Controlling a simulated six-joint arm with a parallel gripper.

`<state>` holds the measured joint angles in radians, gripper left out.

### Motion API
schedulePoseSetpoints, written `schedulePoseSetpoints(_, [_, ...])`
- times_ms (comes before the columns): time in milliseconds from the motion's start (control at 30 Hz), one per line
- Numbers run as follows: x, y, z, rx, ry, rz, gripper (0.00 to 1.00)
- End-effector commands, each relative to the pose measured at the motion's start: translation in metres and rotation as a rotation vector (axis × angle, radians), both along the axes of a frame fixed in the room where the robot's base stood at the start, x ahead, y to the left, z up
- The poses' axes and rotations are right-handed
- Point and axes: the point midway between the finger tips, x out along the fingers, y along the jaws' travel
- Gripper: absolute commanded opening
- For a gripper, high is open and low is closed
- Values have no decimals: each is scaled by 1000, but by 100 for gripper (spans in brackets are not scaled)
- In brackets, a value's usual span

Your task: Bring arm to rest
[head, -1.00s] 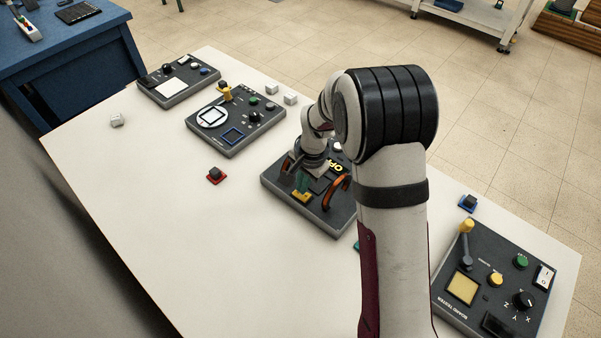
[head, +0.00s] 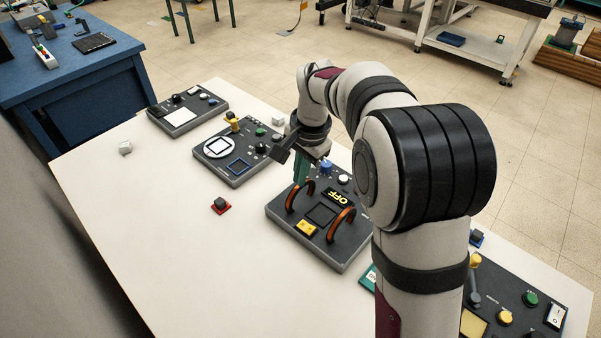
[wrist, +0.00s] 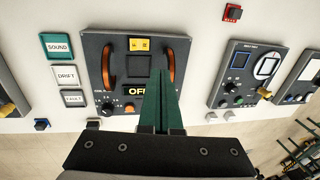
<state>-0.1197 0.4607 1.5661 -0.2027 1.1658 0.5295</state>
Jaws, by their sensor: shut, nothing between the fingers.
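My gripper (head: 300,172) is raised above the far edge of the dark panel (head: 335,252) with two orange handles and a display reading OFF. Its green fingers are together and empty. In the wrist view the shut fingers (wrist: 162,78) overlap the panel (wrist: 93,45) and hide part of its right side. The left orange handle (wrist: 109,62) is plainly seen there; the right one is partly covered. In the head view, my arm arches over the table's right side, and both handles stand clear of the fingers.
On the white table (head: 150,225), a panel with a round white dial (head: 218,147) and another panel (head: 187,115) stand farther back. A red-based block (head: 221,205) sits left of the handled panel. A tester panel (head: 515,282) is at right, partly behind my arm. SOUND (wrist: 57,46), DRIFT and FAULT tiles show in the wrist view.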

Motion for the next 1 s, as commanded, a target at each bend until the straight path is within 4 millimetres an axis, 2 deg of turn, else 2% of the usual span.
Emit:
schedulePoseSetpoints(167, [0, 0, 0, 0, 0, 0, 0])
schedulePoseSetpoints(267, [-18, -5, 11, 0, 3, 16, 0])
schedulePoseSetpoints(367, [-83, -20, 38, 1, 19, 76, 0])
schedulePoseSetpoints(400, [-118, -26, 46, 3, 31, 110, 0])
schedulePoseSetpoints(467, [-171, -34, 51, 7, 46, 161, 0])
schedulePoseSetpoints(500, [-204, -37, 50, 10, 55, 193, 0])
schedulePoseSetpoints(600, [-270, -41, 39, 22, 74, 258, 0])
schedulePoseSetpoints(700, [-307, -42, 27, 30, 85, 295, 0])
schedulePoseSetpoints(800, [-318, -41, 22, 33, 89, 310, 0])
schedulePoseSetpoints(1000, [-318, -41, 22, 33, 89, 310, 0])
